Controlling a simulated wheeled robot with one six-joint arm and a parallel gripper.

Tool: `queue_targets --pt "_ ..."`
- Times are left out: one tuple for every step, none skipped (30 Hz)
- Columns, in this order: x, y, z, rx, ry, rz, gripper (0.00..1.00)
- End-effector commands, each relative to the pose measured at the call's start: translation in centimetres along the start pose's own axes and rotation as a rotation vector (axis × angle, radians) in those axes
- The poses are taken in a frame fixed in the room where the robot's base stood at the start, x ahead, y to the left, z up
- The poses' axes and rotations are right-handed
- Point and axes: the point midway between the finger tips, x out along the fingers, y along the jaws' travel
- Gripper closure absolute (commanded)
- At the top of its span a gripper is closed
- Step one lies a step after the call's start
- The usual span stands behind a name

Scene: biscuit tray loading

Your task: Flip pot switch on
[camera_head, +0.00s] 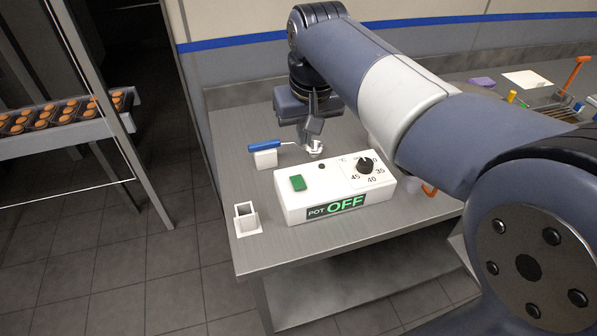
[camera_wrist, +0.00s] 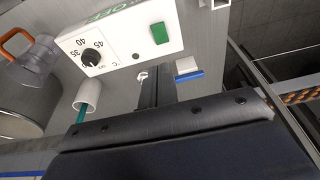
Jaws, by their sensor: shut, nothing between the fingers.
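The pot control box (camera_head: 335,187) is a white box on the steel table, with a display reading "POT OFF" (camera_head: 337,206) on its front. On its top are a green switch (camera_head: 297,183) and a black dial (camera_head: 365,165). The wrist view also shows the green switch (camera_wrist: 159,33) and the dial (camera_wrist: 93,59). My gripper (camera_head: 313,130) is shut and empty. It points down behind the box, apart from the switch. Its fingers show in the wrist view (camera_wrist: 155,88).
A blue-handled tool (camera_head: 263,149) rests on a small white block (camera_head: 265,160) behind the box, close to my gripper. A small white square holder (camera_head: 246,219) stands left of the box. A white cup (camera_wrist: 88,96) and an orange-handled jug (camera_wrist: 32,52) show in the wrist view.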

Motion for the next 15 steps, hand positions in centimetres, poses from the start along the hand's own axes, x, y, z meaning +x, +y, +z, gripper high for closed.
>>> queue_targets --pt "0.0 0.0 0.0 0.0 0.0 0.0 1.0" --pt "0.0 0.0 0.0 0.0 0.0 0.0 1.0" --pt "0.1 0.0 0.0 0.0 -0.001 0.0 1.0" --pt "0.3 0.0 0.0 0.0 -0.001 0.0 1.0" --pt "0.4 0.0 0.0 0.0 -0.002 0.0 1.0" --pt "0.8 0.0 0.0 0.0 -0.003 0.0 1.0" --pt "1.1 0.0 0.1 0.0 -0.003 0.0 1.0" --pt "1.5 0.0 0.1 0.001 -0.004 0.0 1.0" --pt "2.1 0.0 0.1 0.001 -0.004 0.0 1.0" --pt "2.7 0.0 0.1 0.001 -0.004 0.0 1.0" --pt "3.3 0.0 0.1 0.001 -0.006 0.0 1.0" --pt "4.1 0.0 0.1 0.001 -0.006 0.0 1.0" --pt "4.8 0.0 0.1 0.001 -0.006 0.0 1.0" --pt "5.4 0.0 0.2 0.001 -0.006 0.0 1.0" --pt "6.3 0.0 0.1 0.001 -0.007 0.0 1.0"
